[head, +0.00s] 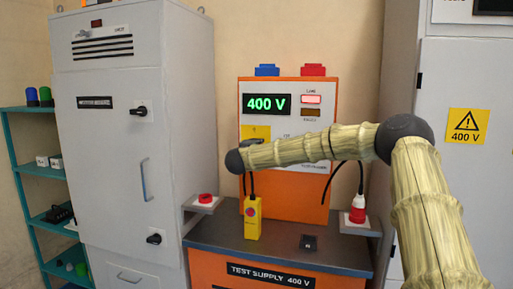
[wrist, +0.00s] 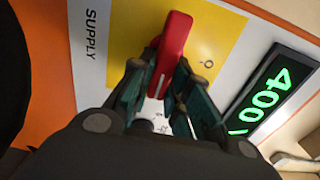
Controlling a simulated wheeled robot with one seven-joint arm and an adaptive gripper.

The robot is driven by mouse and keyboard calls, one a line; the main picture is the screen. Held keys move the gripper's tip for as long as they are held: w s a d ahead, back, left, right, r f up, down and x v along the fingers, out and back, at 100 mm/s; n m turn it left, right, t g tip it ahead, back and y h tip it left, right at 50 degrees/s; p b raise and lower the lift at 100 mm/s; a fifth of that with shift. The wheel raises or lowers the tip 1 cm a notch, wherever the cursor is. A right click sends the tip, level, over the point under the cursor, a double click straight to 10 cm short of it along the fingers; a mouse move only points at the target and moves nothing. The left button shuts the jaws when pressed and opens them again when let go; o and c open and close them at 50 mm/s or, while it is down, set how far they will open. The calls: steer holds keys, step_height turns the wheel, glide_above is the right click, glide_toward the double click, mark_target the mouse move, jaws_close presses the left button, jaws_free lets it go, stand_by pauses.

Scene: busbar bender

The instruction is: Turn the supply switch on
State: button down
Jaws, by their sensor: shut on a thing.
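The supply switch is a red handle (wrist: 172,45) with a white line, on a yellow plate (wrist: 115,35) beside the word SUPPLY in the wrist view. My gripper (wrist: 165,80) is shut on this handle, one finger on each side. The handle lies lengthwise up the wrist picture, slightly tilted, and does not point at the O mark on its right. In the head view the yellow plate (head: 256,132) shows on the orange-framed panel; my arm's end hides the handle and fingers there. The display (head: 266,104) reads 400 V in green.
The upper lamp (head: 311,99) is lit; the lower (head: 310,112) looks dark. A yellow hand-held box (head: 252,218) with a red button stands on the bench (head: 330,258). A red plug (head: 357,210) is at right, a red button (head: 205,198) at left. Grey cabinets (head: 110,190) flank the panel.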

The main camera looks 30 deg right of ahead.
steer(key=c, duration=1.4)
jaws_free()
steer(key=shift+s+d+f, duration=0.1)
steer(key=shift+d+f, duration=0.05)
steer(key=shift+f, duration=0.05)
steer(key=shift+o, duration=0.2)
steer(key=shift+r, duration=0.1)
steer(key=v, duration=1.2)
